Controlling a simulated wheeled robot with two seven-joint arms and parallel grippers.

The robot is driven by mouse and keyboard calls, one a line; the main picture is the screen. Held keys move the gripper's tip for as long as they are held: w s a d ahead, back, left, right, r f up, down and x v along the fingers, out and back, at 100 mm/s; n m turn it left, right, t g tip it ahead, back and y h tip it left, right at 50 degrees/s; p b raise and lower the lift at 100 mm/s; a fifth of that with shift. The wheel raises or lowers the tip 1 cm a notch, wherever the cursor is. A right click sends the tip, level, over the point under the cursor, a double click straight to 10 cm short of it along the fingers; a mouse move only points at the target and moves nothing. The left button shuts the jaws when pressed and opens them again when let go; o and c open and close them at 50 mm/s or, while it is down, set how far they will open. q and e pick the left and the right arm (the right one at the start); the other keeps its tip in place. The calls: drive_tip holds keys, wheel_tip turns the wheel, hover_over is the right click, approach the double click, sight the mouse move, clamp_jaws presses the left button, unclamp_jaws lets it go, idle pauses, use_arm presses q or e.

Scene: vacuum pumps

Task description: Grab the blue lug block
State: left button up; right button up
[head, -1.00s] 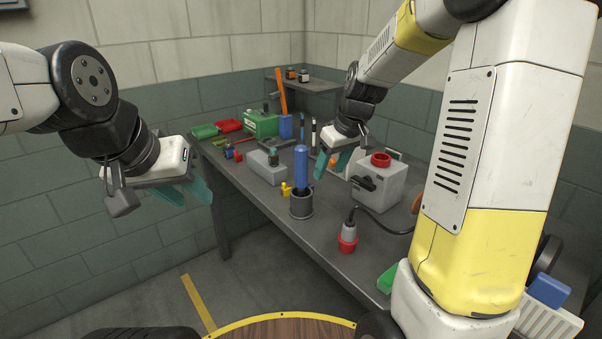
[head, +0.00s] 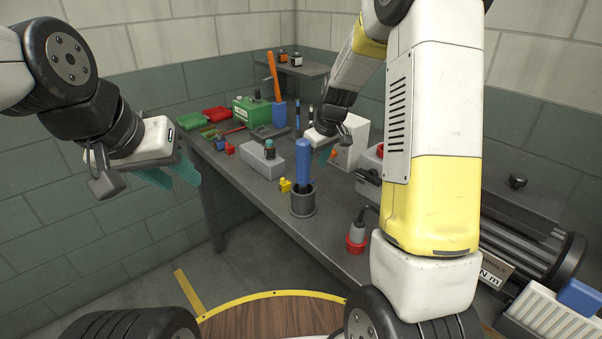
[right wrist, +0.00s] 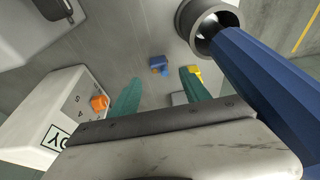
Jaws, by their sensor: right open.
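The small blue lug block (right wrist: 158,63) lies on the grey workbench in the right wrist view, left of a yellow lug block (right wrist: 193,70). My right gripper (right wrist: 161,95) is open and empty, its teal fingers apart above the bench, with the blue block beyond and between the fingertips. In the head view my right gripper (head: 324,149) hangs behind the blue handle. I cannot make out this blue block there; the yellow one (head: 286,185) shows beside the grey cup. My left gripper (head: 176,174) is open and empty, left of the workbench.
A grey cup (head: 303,203) holds a tall blue handle (head: 303,160) close to my right gripper. A white box with an orange knob (right wrist: 98,103) stands on the other side. A red-based plug (head: 356,241), grey block (head: 261,160) and small red block (head: 230,148) are also on the bench.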

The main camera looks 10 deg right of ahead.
drive_tip(key=x, duration=0.5)
drive_tip(key=shift+w, duration=0.2)
clamp_jaws()
